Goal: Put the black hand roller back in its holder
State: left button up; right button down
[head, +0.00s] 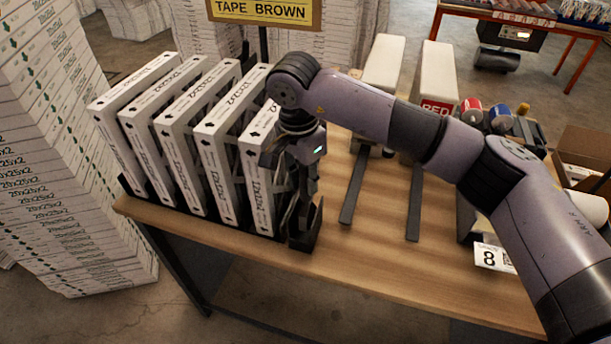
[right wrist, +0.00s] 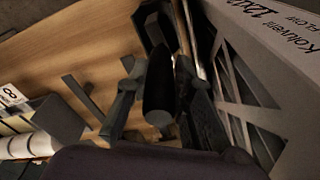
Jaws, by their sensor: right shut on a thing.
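My right gripper (head: 303,200) points down at the table, beside the last filter box in the row. It is shut on the black hand roller, whose dark, rounded part shows between the two fingers in the right wrist view (right wrist: 158,95). In the head view the gripper mostly hides the roller. A small black holder (head: 304,238) stands at the table's front edge, directly below the gripper. Its dark walls also show past the fingertips in the right wrist view (right wrist: 150,32). I cannot tell whether the roller's lower end is inside it. My left gripper is out of view.
Several white boxed filters (head: 205,150) stand in a black rack just left of the gripper. Two dark flat rails (head: 413,205) and a card marked 8 (head: 492,257) are to the right. Bare wood (head: 350,260) lies in front.

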aim_at(305, 196)
notch_tip(305, 196, down, 4)
jog(key=shift+r+b, duration=0.2)
jog(key=shift+b, duration=1.05)
jog(key=shift+f+b, duration=0.5)
jog(key=shift+f, duration=0.3)
jog(key=c, duration=1.3)
grip_release()
